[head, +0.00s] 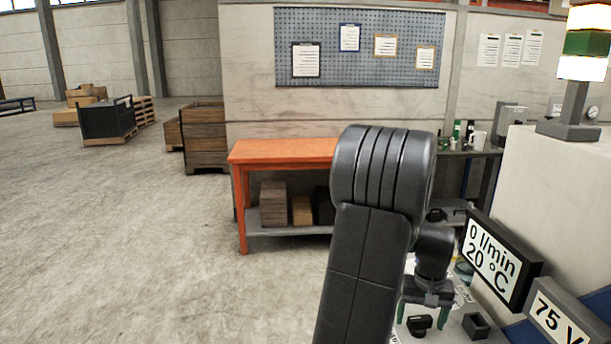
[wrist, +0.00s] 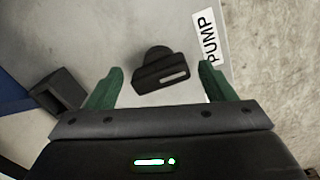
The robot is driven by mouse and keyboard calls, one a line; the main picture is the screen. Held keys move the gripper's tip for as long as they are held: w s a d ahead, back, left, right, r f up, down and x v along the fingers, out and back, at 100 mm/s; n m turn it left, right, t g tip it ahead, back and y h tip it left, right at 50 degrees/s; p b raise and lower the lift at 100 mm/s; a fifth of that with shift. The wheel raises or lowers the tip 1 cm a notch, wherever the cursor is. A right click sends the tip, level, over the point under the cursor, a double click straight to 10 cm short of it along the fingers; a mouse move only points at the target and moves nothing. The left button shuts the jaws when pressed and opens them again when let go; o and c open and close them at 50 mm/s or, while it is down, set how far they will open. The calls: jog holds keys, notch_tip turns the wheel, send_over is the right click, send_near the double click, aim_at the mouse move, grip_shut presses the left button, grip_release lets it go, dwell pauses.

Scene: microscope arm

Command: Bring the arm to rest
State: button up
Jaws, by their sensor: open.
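My arm rises in the middle of the head view, its dark links bent over at the top. In the head view the knob (head: 419,324) is close below the gripper.
A "PUMP" label (wrist: 212,40) is right of the knob. A dark square block (wrist: 58,92) sits to its left. An orange bench (head: 282,151) stands behind.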

jog(key=m, duration=1.1)
jog(key=shift+m, duration=1.6)
jog(key=shift+a+r, duration=0.1)
